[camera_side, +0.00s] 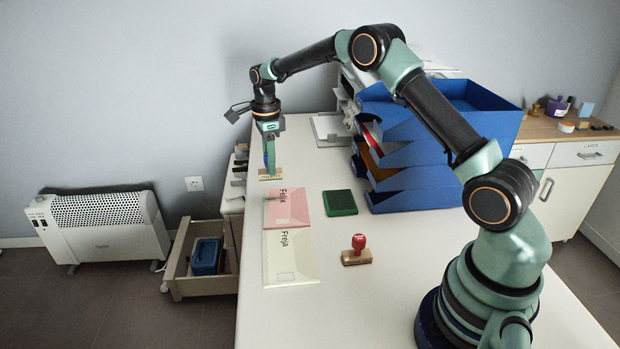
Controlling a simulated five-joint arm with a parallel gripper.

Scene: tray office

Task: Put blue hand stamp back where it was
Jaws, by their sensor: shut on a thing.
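The blue hand stamp (271,175) is in my gripper (269,160), at the far left part of the table. My gripper points down and is shut on its handle. Only a little blue shows between the fingers, and the wooden base is below them. The base looks upright, just beyond the pink Felix envelope (292,210). I cannot tell whether it touches the table or is slightly above it. A red hand stamp (357,252) with a wooden base stands on the table nearer the camera.
A cream Freja envelope (287,270) lies by the pink one. A green ink pad (340,203) lies to their right. Stacked blue letter trays (410,190) stand at the right. An open drawer (180,262) at the left holds a blue box (206,258). The table's front middle is clear.

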